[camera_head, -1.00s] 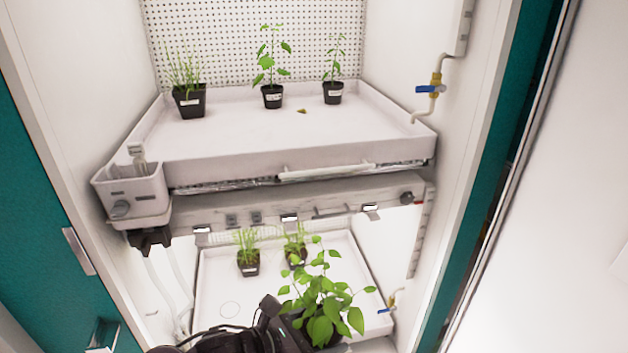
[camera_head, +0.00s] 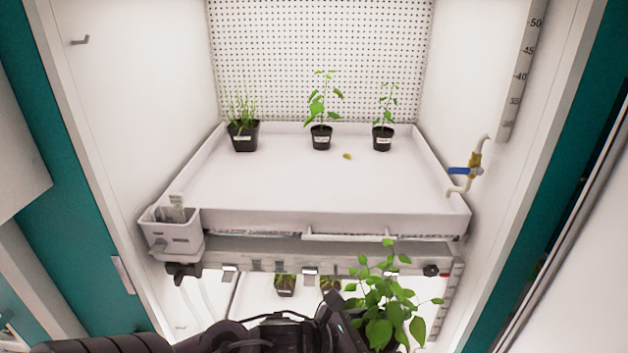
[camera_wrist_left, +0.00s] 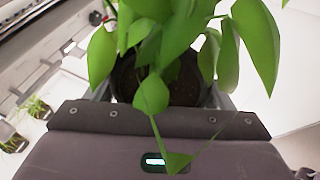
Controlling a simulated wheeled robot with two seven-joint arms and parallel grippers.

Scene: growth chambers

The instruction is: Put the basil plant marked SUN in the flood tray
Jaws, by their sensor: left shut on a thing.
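A leafy basil plant (camera_head: 385,305) in a dark pot is held low in the head view, in front of the gap below the upper tray. My left gripper (camera_head: 365,338) is shut on its pot. In the left wrist view the pot with dark soil (camera_wrist_left: 165,82) sits between the fingers, under large leaves. No marking on this pot is readable. The white flood tray (camera_head: 320,185) on the upper level holds three small potted plants along its back. Its front and middle are mostly bare. My right gripper is not in view.
The tray's raised front wall (camera_head: 320,220) and a grey box (camera_head: 172,232) at its front left corner stand out. A blue-handled valve (camera_head: 465,171) is on the right wall. Lower-level plants (camera_head: 285,284) show below the shelf beam (camera_head: 300,252).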

